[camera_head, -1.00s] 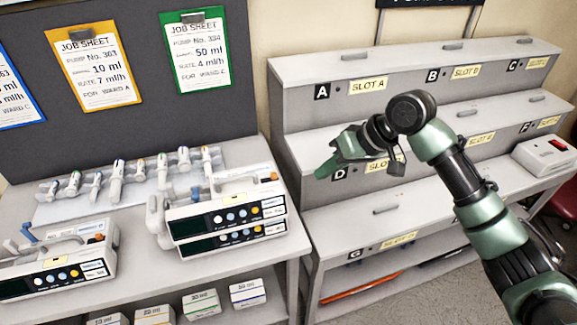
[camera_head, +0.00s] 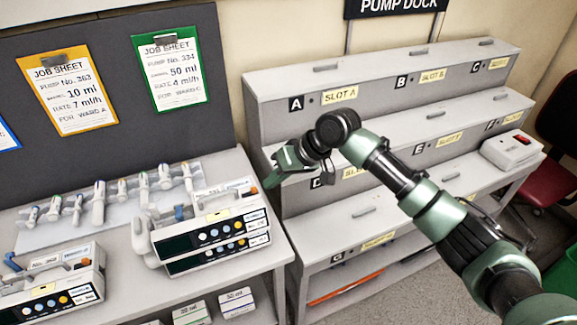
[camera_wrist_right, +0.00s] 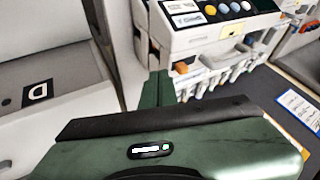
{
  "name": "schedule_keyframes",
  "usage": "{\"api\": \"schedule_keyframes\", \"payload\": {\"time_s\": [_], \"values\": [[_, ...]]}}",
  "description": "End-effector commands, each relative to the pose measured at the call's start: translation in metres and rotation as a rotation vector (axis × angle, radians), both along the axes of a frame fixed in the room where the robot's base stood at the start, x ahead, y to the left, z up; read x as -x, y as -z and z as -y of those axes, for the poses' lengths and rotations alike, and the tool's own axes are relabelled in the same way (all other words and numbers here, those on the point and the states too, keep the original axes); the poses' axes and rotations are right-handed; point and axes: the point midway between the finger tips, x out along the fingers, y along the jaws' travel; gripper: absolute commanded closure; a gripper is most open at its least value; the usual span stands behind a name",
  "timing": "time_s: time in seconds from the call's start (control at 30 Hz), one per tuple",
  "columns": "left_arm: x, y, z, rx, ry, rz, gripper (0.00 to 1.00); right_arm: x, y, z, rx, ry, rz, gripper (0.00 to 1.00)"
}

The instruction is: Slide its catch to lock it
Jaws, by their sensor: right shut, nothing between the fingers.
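Two white infusion pumps (camera_head: 212,232) with black displays and coloured buttons are stacked on the left table. Another pump (camera_head: 55,290) stands at the lower left. A pump with buttons also shows upside down in the right wrist view (camera_wrist_right: 215,22). My right gripper (camera_head: 272,182) is shut and empty, in the air right of the stacked pumps and in front of the dock's D row. Its green fingers show in the wrist view (camera_wrist_right: 156,90). Small grey handles, one on the top step (camera_head: 325,68), sit on the dock; I cannot tell which is the catch. My left gripper is out of view.
The grey stepped pump dock (camera_head: 265,97) has lettered slots. A white device with a red part (camera_head: 512,148) sits at its right end. Several syringes (camera_head: 100,195) lie in a rack behind the pumps. Boxes (camera_head: 190,310) are under the table. A red chair (camera_head: 540,185) stands right.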

Motion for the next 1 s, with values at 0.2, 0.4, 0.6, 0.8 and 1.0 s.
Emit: {"api": "schedule_keyframes", "payload": {"time_s": [0.2,0.4,0.6,0.8,1.0], "values": [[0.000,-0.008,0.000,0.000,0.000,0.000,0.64,0.005,0.000,-0.013,0.001,0.001,0.000,1.00],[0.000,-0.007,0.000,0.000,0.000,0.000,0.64,0.005,0.001,-0.014,0.001,0.001,0.000,1.00],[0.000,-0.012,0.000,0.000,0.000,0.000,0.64,0.007,-0.001,-0.019,0.000,-0.001,-0.002,1.00],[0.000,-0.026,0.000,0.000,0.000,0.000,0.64,0.014,-0.001,-0.040,0.000,-0.002,-0.003,1.00],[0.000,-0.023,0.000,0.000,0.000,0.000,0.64,0.015,0.001,-0.041,-0.002,-0.003,-0.004,1.00]]}}
